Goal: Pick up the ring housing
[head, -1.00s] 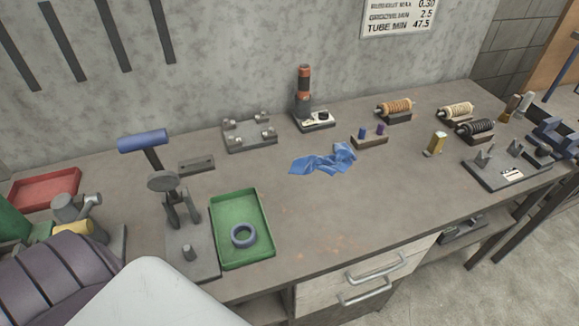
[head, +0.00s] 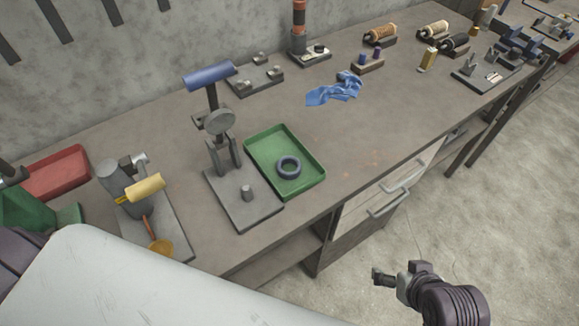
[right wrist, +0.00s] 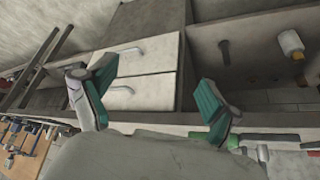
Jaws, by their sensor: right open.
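The ring housing (head: 288,167), a dark blue-grey ring, lies flat in the green tray (head: 315,185) on the workbench. My right gripper (head: 396,277) is in front of the bench at the lower right of the head view, over the floor and well apart from the ring. In the right wrist view, my right gripper (right wrist: 160,92) is open with its teal-padded fingers spread and nothing between them. The ring does not show clearly there. My left gripper is not in view.
A press-like stand with a blue handle (head: 209,76) stands just left of the tray. A blue cloth (head: 336,91) lies beyond it. A red tray (head: 57,171) is at the left. Drawers with handles (head: 386,206) are below the bench's front edge. Bench right of the tray is clear.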

